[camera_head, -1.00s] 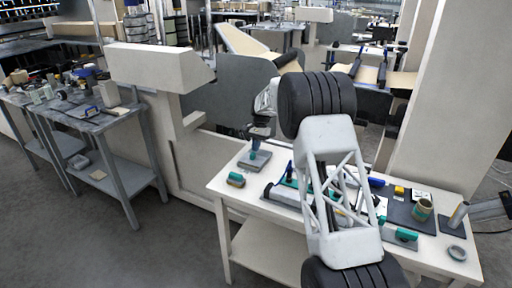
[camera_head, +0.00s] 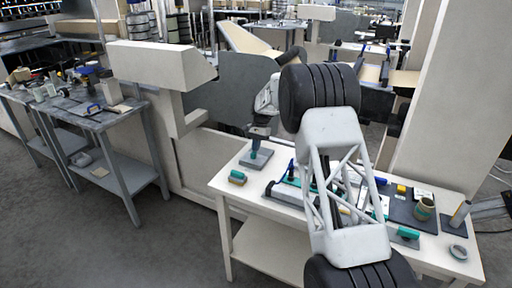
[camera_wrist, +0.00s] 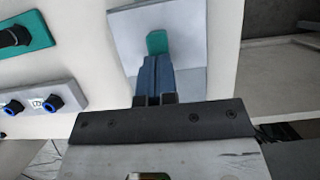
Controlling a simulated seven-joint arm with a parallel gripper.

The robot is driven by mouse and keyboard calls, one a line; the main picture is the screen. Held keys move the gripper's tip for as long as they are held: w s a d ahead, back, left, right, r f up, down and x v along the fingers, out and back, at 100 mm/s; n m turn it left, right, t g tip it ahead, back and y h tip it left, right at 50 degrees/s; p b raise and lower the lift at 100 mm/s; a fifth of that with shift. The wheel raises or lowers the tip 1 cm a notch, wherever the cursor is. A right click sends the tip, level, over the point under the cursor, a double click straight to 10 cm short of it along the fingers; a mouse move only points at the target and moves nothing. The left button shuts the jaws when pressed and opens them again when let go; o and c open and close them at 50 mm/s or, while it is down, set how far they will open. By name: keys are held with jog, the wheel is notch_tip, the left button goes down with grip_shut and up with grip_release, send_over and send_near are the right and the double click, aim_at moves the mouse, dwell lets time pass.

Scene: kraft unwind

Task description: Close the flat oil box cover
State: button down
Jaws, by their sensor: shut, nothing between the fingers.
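A flat grey box or plate (camera_head: 263,159) lies at the back left of the white table; I take it to be the oil box. In the wrist view its pale upper surface (camera_wrist: 188,22) shows, with a teal tab (camera_wrist: 157,42) near the middle and a slightly darker grey strip on the near side. My gripper (camera_wrist: 157,61) is shut and empty. Its blue fingertips are at the near edge of the teal tab; I cannot tell whether they touch. In the head view my gripper (camera_head: 256,146) is above the plate. The fingers hide part of the plate, and I cannot tell the cover's angle.
A teal-and-dark block (camera_head: 237,178) lies on the white table (camera_head: 228,192) near its left edge. A grey panel with blue-ringed fittings (camera_wrist: 40,100) shows left in the wrist view. A large machine stands behind.

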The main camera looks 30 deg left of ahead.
jog(key=shift+w+f, duration=0.1)
jog(key=shift+f, duration=0.05)
jog(key=shift+w, duration=0.55)
jog(key=w, duration=0.3)
jog(key=shift+r, duration=0.25)
jog(key=v, duration=0.9)
jog(key=shift+r, duration=0.35)
jog(key=w, duration=0.5)
jog(key=shift+d, duration=0.35)
